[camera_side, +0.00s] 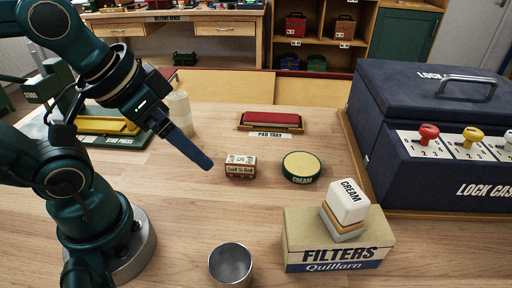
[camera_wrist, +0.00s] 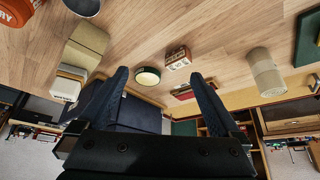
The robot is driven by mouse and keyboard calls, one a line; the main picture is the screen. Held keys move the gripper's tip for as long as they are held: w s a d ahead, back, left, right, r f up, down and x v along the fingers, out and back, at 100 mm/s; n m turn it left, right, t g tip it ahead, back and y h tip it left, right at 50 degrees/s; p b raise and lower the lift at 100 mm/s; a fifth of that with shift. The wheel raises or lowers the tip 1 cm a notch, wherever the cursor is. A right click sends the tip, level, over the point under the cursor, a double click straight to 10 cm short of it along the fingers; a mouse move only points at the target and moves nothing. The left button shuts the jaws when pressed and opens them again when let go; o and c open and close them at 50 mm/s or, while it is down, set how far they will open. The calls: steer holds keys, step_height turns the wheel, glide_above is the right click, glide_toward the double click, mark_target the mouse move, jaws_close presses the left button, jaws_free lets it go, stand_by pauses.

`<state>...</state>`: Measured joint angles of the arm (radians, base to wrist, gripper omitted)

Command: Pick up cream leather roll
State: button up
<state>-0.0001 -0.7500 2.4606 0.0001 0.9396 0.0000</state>
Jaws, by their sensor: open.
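A pale cream cylinder (camera_side: 180,112), which looks like the leather roll, stands on the table behind my gripper, near the stud press. In the wrist view the cream cylinder (camera_wrist: 265,72) is at the right, outside my fingers. My gripper (camera_side: 206,163) is above the table, pointing down and right in the side view, with nothing visible in it. The wrist view shows my gripper (camera_wrist: 159,76) with its two fingers wide apart. A round green tin (camera_side: 302,167) with a pale top is labelled CREAM. A white block (camera_side: 347,201) labelled CREAM sits on a stack on the filters box.
A small brown lettered box (camera_side: 240,167) lies just right of my fingertips. The filters box (camera_side: 325,247) and a metal cup (camera_side: 230,264) are at the front. A pad tray (camera_side: 270,122) is behind. The lock case (camera_side: 440,140) fills the right; the stud press (camera_side: 110,128) stands left.

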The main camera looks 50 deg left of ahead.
step_height(320, 180, up, 5)
steer(key=m+g+y, duration=0.7)
steer(key=m+y, duration=0.6)
steer(key=m, duration=0.4)
glide_above(183, 100)
steer(key=a, duration=0.1)
steer(key=f, duration=0.1)
step_height(183, 100, down, 12)
steer(key=shift+r, duration=0.1)
steer(key=shift+f, duration=0.25)
steer(key=shift+x, duration=2.5)
steer(key=shift+r, duration=0.15)
steer(key=c, duration=1.5)
